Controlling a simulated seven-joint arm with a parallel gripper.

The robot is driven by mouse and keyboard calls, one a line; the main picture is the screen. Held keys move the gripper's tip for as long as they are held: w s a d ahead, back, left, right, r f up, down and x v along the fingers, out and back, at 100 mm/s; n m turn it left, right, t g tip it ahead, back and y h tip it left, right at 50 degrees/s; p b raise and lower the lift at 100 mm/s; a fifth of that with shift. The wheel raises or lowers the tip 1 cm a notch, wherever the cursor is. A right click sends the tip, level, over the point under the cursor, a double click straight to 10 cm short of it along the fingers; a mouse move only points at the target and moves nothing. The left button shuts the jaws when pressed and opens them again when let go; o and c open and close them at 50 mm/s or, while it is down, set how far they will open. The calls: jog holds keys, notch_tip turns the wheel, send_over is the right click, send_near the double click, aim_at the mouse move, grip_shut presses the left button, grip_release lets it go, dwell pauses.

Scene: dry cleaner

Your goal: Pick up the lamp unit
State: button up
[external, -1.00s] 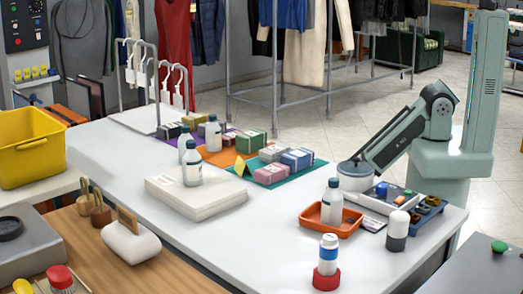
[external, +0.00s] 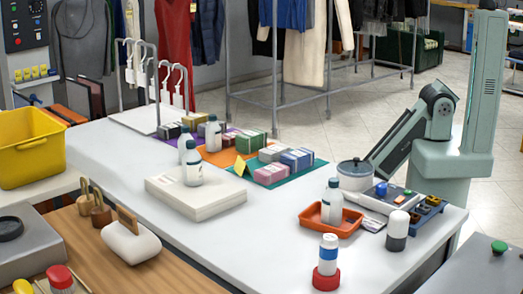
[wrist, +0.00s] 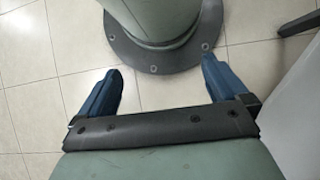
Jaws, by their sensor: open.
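No object is plainly recognisable as the lamp unit. A small blue dome (external: 381,188) sits on a grey box (external: 397,198) at the table's right end and may be it, but I cannot tell for sure. In the wrist view my gripper (wrist: 160,72) is open and empty, with its two blue fingers wide apart over the tiled floor, facing my round base.
Boxes stand on coloured mats farther back. The table's middle is mostly clear.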

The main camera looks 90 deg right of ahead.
jog(key=shift+c, duration=0.4)
jog(key=shift+c, duration=0.9)
